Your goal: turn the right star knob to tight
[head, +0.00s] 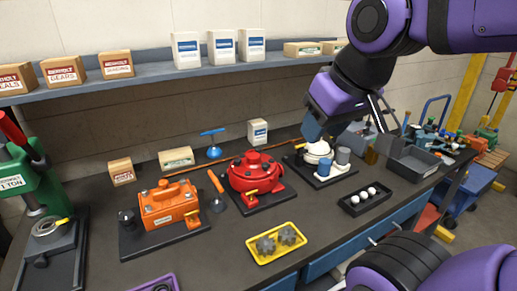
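My gripper (314,130) reaches in from the upper right, above a white-topped motor (320,150) on a dark base plate. The wrist hides its fingertips, and I cannot tell whether it is open or touching the motor. A blue cylinder and a grey cylinder stand at the motor's front. Two dark grey star-shaped pieces lie in a yellow tray (258,256): the left one (265,245) and the right one (287,235). I cannot make out a star knob on the white-topped motor, nor any tight mark.
A red round motor (262,172) and an orange motor (170,205) stand to the left. A black tray (352,207) with white balls is in front on the right. A green press (30,170) stands far left. A shelf (150,76) with boxes runs above the bench.

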